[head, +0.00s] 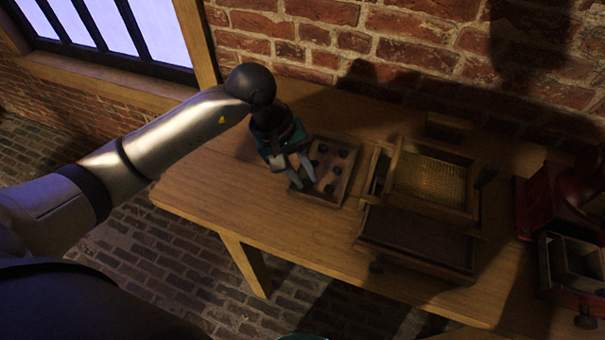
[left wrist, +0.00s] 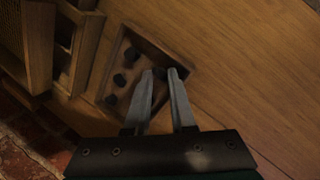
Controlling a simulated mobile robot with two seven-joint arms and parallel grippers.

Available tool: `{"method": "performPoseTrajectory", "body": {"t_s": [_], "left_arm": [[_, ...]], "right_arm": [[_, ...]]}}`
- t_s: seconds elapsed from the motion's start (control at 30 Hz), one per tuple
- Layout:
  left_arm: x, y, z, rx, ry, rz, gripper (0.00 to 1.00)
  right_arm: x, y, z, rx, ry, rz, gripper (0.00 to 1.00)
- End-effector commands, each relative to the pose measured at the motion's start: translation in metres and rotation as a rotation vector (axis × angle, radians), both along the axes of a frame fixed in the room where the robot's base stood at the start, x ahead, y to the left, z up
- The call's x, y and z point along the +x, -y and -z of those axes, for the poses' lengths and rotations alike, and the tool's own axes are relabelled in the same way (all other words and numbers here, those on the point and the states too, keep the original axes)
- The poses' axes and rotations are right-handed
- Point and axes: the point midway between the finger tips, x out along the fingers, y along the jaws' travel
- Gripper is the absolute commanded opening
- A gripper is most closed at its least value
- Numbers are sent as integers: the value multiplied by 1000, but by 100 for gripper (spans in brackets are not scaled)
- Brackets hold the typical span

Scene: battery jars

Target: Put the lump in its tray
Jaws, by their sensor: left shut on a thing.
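My left gripper (head: 304,183) reaches down into a shallow wooden tray (head: 340,197) on the table. The tray holds several small black lumps (head: 329,188), also seen in the left wrist view (left wrist: 119,79). In that view the left gripper (left wrist: 160,72) is shut on a dark lump (left wrist: 160,74) between its fingertips, near the tray's end wall. The fingers partly hide this lump, and I cannot tell whether it touches the tray floor.
A wooden box with a mesh top (head: 432,180) stands right of the tray, with a dark open compartment (head: 415,232) in front. A red machine (head: 562,205) stands at the far right. The table's left part (head: 215,195) is clear. A brick wall runs behind.

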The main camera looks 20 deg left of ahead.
Motion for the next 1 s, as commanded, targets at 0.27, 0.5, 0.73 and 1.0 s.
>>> {"method": "performPoseTrajectory", "body": {"t_s": [0.27, 0.5, 0.73, 1.0], "left_arm": [[-5, -1, 16, 8, -18, -1, 0], [-5, -1, 16, 10, -18, -1, 37], [-5, -1, 15, 12, -19, -1, 37], [-5, -2, 1, 12, -22, -2, 37]], "right_arm": [[1, 0, 9, 0, 1, 0, 50], [1, 0, 8, 0, 1, 0, 50], [1, 0, 8, 0, 1, 0, 50], [1, -1, -10, 0, 1, 0, 50]]}}
